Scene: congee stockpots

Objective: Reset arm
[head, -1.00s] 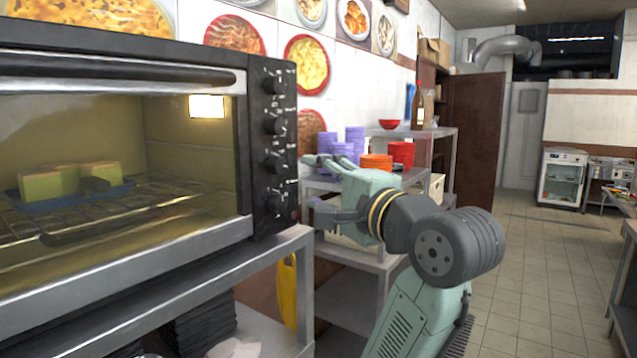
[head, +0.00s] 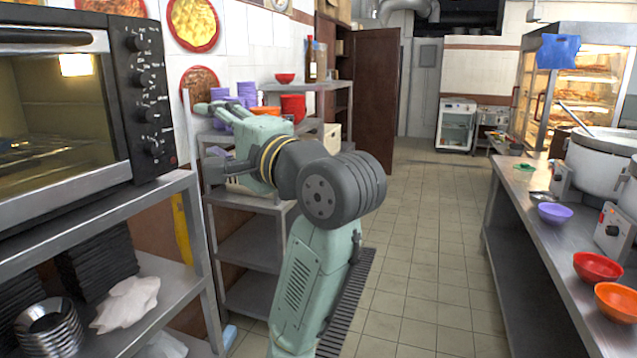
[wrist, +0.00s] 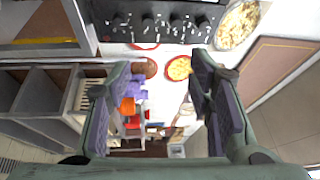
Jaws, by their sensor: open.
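My gripper (head: 212,135) is held out in front of me to the left, at the end of my green and grey arm. It also shows in the wrist view (wrist: 160,95), where its two dark fingers stand wide apart with nothing between them. It is beside the oven (head: 150,95), to the oven's right, and in front of the shelf unit (head: 245,205) in the head view. I cannot tell how far it is from either.
Purple cups (head: 247,92) and a red container (head: 293,107) stand on the shelves behind my gripper. The tiled floor (head: 420,240) between is clear.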

